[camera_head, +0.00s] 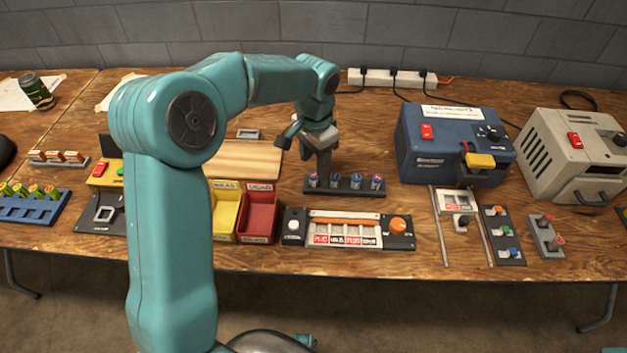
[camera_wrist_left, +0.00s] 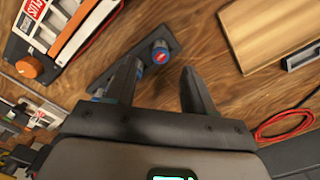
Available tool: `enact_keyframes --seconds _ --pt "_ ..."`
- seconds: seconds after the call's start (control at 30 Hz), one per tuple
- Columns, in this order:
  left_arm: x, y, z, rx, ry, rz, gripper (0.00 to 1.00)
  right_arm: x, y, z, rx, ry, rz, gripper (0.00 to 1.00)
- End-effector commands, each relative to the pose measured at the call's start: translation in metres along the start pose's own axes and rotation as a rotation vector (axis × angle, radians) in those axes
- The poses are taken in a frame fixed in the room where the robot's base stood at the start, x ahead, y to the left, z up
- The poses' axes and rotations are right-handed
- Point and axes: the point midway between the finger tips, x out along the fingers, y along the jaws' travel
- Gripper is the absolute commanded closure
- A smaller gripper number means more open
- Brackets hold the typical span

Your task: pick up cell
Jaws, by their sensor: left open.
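A dark rack (camera_head: 345,193) on the wooden table holds several upright cells with coloured caps, such as the rightmost cell (camera_head: 376,183). My left gripper (camera_head: 322,172) points down just above and behind the rack's left end, by the leftmost cell (camera_head: 313,181). In the left wrist view the gripper (camera_wrist_left: 161,72) is open and empty. A blue cell with a red top (camera_wrist_left: 160,52) shows between and just past its fingertips, in the dark rack (camera_wrist_left: 167,35). The gripper's left finger hides most of the other cells.
A tester panel with an orange knob (camera_head: 398,226) lies in front of the rack. Yellow (camera_head: 225,226) and red (camera_head: 259,216) bins stand to its left, with a wooden board (camera_head: 240,158) behind them. A blue charger box (camera_head: 440,150) stands to the right.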

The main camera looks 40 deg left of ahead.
Motion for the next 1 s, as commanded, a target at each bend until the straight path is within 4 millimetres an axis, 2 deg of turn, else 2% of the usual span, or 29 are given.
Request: enact_keyframes --seconds 0.33,0.63,0.67,0.8,1.0 --pt "0.048 -0.002 0.002 0.001 -0.002 0.000 0.46 0.007 0.002 0.000 0.000 0.000 0.000 0.57" --pt "0.053 -0.002 0.001 0.000 0.000 0.000 0.46 0.007 0.002 0.000 0.000 0.000 0.000 0.57" --pt "0.053 -0.002 0.001 0.000 0.000 0.000 0.53 0.007 0.002 0.000 0.000 0.000 0.000 0.57" --pt "0.053 -0.002 0.001 0.000 0.000 0.000 0.98 0.007 0.002 0.000 0.000 0.000 0.000 0.57" --pt "0.053 -0.002 0.001 0.000 0.000 0.000 1.00 0.007 0.002 0.000 0.000 0.000 0.000 0.57"
